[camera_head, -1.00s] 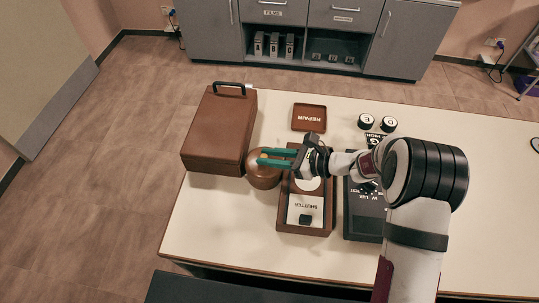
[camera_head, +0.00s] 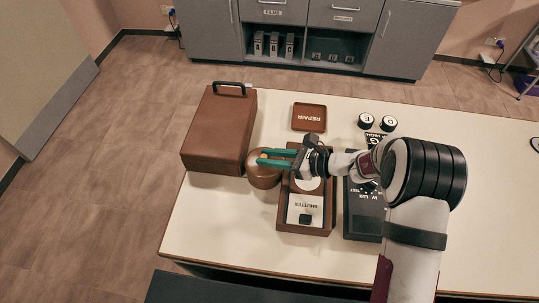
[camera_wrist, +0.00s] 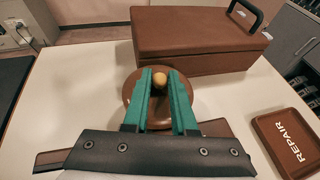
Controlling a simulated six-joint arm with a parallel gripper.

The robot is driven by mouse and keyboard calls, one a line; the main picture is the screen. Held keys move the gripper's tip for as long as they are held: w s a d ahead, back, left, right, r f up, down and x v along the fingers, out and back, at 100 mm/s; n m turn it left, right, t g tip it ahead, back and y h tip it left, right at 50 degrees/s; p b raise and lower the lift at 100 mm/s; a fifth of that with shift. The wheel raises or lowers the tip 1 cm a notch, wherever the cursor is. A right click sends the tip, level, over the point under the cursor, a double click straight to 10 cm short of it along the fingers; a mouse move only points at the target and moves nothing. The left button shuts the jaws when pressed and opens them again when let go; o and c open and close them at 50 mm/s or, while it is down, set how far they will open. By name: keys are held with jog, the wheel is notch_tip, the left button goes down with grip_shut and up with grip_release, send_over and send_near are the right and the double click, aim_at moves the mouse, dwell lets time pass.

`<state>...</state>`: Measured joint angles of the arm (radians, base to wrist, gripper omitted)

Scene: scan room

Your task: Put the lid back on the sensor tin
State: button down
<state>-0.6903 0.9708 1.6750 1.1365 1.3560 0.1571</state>
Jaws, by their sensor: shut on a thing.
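The sensor tin (camera_head: 263,181) is a round brown container on the table, just right of the large brown case. Its round brown lid (camera_wrist: 133,90) has a small light wooden knob (camera_wrist: 159,77). My gripper (camera_head: 264,157) reaches in from the right with its green fingers shut on the knob. In the wrist view the fingers (camera_wrist: 160,84) stand on both sides of the knob, with the lid below. The lid is level over the tin and looks to be on its top; I cannot tell whether it is fully seated. The fingers hide part of the lid.
A brown case (camera_head: 218,132) with a black handle stands close left of the tin. A brown SHUTTER tray (camera_head: 284,219) and a dark panel (camera_head: 362,222) lie right. The REPAIR tray (camera_head: 309,107) and two black round pieces are behind. The table's front left is clear.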

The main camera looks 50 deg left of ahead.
dwell(0.4)
jog(key=shift+c, duration=0.8)
grip_release()
jog(key=shift+r, duration=3.5)
grip_shut()
